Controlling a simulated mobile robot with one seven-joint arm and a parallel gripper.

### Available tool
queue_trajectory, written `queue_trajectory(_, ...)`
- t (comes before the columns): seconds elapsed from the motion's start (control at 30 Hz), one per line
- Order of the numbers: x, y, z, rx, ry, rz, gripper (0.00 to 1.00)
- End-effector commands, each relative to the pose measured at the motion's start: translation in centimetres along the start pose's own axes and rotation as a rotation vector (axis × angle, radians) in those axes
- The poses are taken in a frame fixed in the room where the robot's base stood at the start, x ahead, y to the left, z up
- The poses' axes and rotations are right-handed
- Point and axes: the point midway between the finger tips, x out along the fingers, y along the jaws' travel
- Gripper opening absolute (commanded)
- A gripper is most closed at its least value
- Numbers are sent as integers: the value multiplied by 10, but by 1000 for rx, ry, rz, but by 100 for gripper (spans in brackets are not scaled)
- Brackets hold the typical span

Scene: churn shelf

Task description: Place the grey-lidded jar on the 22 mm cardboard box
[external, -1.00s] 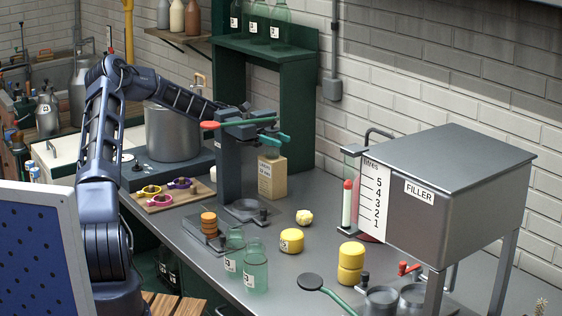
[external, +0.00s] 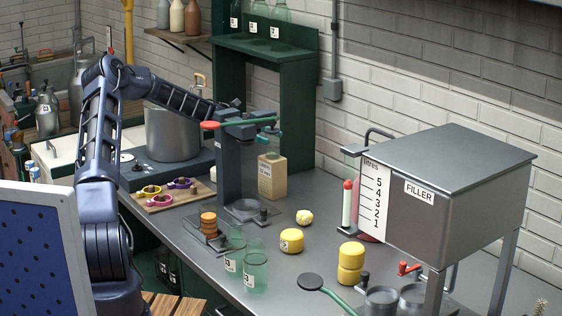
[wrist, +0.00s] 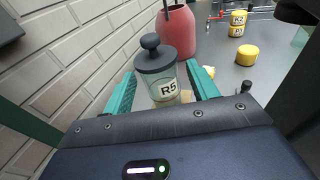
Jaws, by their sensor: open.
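The grey-lidded jar (wrist: 160,75) is clear glass with a dark round knob and an R5 label. In the wrist view it stands upright between the teal fingers of my gripper (wrist: 161,82), which is open. Whether the fingers touch its sides is unclear. A tan patch shows by its base. In the external view the cardboard box (external: 272,178) stands on the counter behind the dark press, its printed size too small to read. My gripper (external: 268,131) is above the box, partly hidden by the press. The jar is hard to make out there.
The dark press (external: 229,168) stands in front of my gripper. The brick wall (wrist: 72,60) runs close on the left in the wrist view, with a red vessel (wrist: 172,32) beyond the jar. Yellow tubs (external: 291,240) and green jars (external: 255,270) stand nearer the counter's front.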

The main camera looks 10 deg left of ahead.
Motion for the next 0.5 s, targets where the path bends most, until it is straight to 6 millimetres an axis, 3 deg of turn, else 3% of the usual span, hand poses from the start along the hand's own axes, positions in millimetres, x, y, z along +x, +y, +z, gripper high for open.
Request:
queue_trajectory(0.2, -28, 0, 0, -1, 1, 0, 59)
queue_trajectory(0.5, -38, 0, 0, -1, 0, -2, 59)
